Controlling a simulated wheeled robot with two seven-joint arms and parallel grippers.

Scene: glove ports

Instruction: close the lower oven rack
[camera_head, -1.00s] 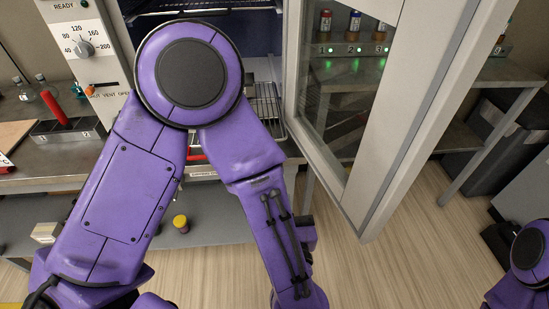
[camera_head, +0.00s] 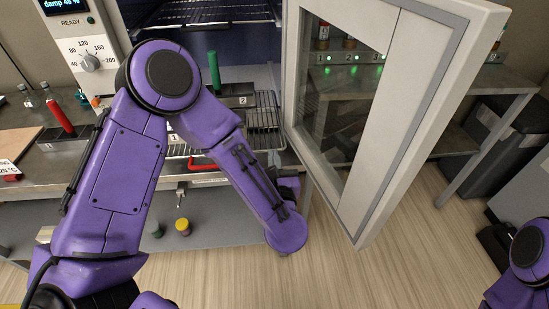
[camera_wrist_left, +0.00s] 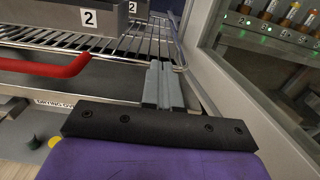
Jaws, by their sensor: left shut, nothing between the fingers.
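The lower oven rack (camera_head: 265,118) is a wire shelf standing out of the open oven front, partly hidden by my left arm in the head view. My right gripper is out of view.
The open glass oven door (camera_head: 390,130) stands close to the right of my left gripper. An upper rack (camera_head: 205,12) is inside the oven. A green cylinder (camera_head: 214,72) stands near the block. A yellow-topped object (camera_head: 183,226) is on the lower shelf. Wooden floor is clear in front.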

